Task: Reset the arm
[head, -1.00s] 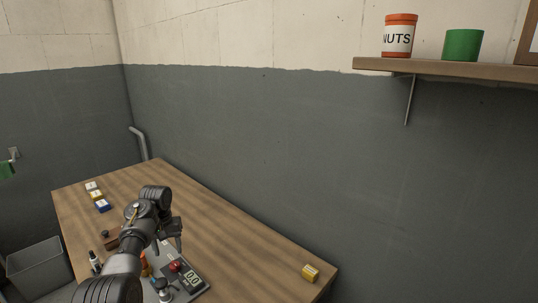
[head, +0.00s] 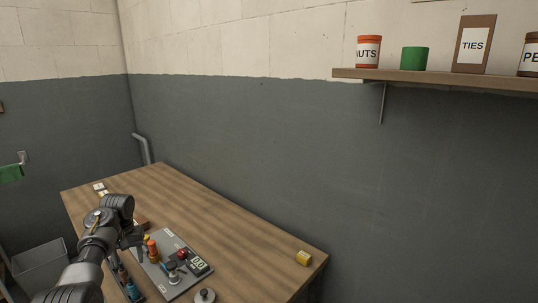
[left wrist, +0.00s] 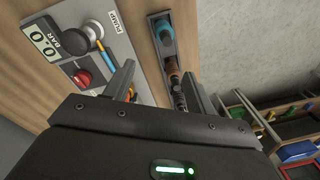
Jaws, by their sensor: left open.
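My left arm comes in from the lower left in the head view, and its gripper (head: 132,240) is over the left part of the wooden table, left of the grey pump panel (head: 178,284). In the left wrist view the two fingers of the left gripper (left wrist: 160,90) stand apart with nothing held between them. The panel (left wrist: 135,62) lies at the left of that view, with a black knob, a red button and a gauge reading 0.0 BAR. A narrow tray (left wrist: 151,20) with blue and brown-handled tools lies beside it. My right gripper does not show.
A grey bin (head: 42,262) stands left of the table. A wall shelf (head: 440,80) holds cans and boxes at upper right.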

